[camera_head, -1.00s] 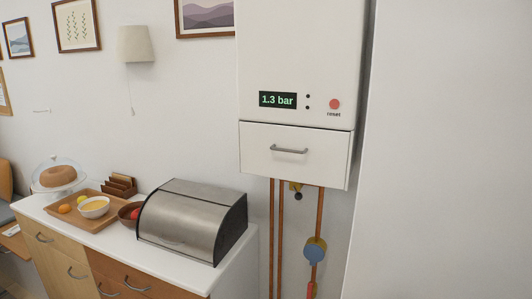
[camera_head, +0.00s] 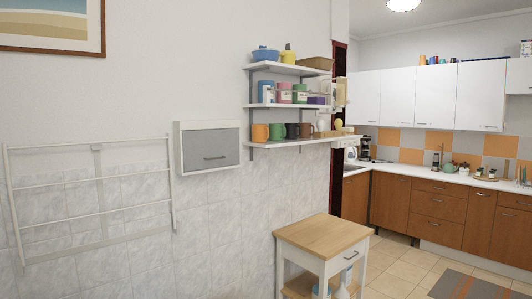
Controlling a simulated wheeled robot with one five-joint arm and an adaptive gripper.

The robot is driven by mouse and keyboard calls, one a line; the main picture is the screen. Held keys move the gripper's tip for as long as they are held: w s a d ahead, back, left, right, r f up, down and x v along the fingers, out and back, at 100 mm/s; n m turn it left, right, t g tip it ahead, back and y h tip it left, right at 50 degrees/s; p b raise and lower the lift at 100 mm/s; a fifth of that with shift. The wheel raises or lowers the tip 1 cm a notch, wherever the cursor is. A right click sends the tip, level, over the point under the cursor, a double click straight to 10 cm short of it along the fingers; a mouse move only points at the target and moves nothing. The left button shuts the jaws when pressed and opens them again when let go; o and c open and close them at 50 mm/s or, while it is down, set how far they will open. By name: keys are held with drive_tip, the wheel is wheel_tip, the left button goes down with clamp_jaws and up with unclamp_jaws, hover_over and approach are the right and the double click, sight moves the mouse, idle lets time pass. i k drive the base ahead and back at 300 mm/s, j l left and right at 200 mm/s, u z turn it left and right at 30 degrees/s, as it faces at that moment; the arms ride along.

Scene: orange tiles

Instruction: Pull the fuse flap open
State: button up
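A small white wall box (camera_head: 177,150) hangs on the wall left of the shelves in the head view. Its front is a grey flap (camera_head: 205,143) with a small bar handle (camera_head: 214,157) near the lower edge. The flap looks closed. I take this to be the fuse flap, though no label on it is readable. My gripper and arm do not show in this view.
A white drying rack (camera_head: 95,185) is mounted on the wall left of the box. Wall shelves (camera_head: 290,107) with mugs and jars are to its right. A wood-topped trolley (camera_head: 322,236) stands below them. Tiled floor (camera_head: 395,265) shows before the kitchen cabinets.

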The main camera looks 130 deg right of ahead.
sight(211, 149)
drive_tip(key=z, duration=4.05)
